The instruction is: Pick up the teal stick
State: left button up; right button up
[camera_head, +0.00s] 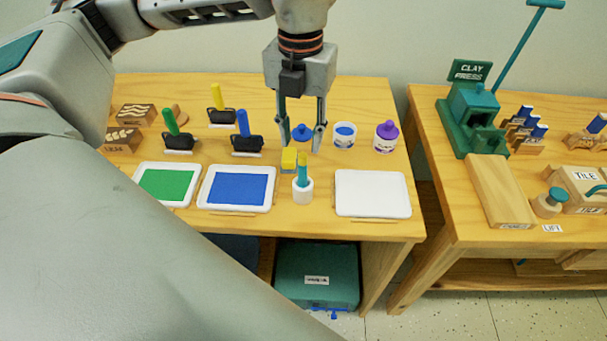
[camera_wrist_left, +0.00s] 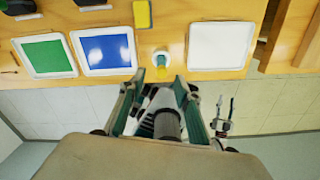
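The teal stick (camera_head: 303,167) stands upright in a small white cup (camera_head: 303,192) near the table's front edge, between the blue tray and the white tray. My left gripper (camera_head: 301,143) points down in the head view, with its fingers apart and nothing between them. It appears above and behind the stick, not touching it. In the left wrist view the open left fingers (camera_wrist_left: 163,103) show below the white cup (camera_wrist_left: 161,57), with a yellowish tip at the cup. My right gripper (camera_wrist_left: 225,108) shows small at the right of that view, its fingers apart and empty.
A blue-lidded pot (camera_head: 301,131) is behind, near the left fingers.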

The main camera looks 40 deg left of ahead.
aim_at(303, 155)
pick_arm(q)
jog(key=shift+d+f, duration=0.2)
jog(key=shift+f, duration=3.4)
grip_shut()
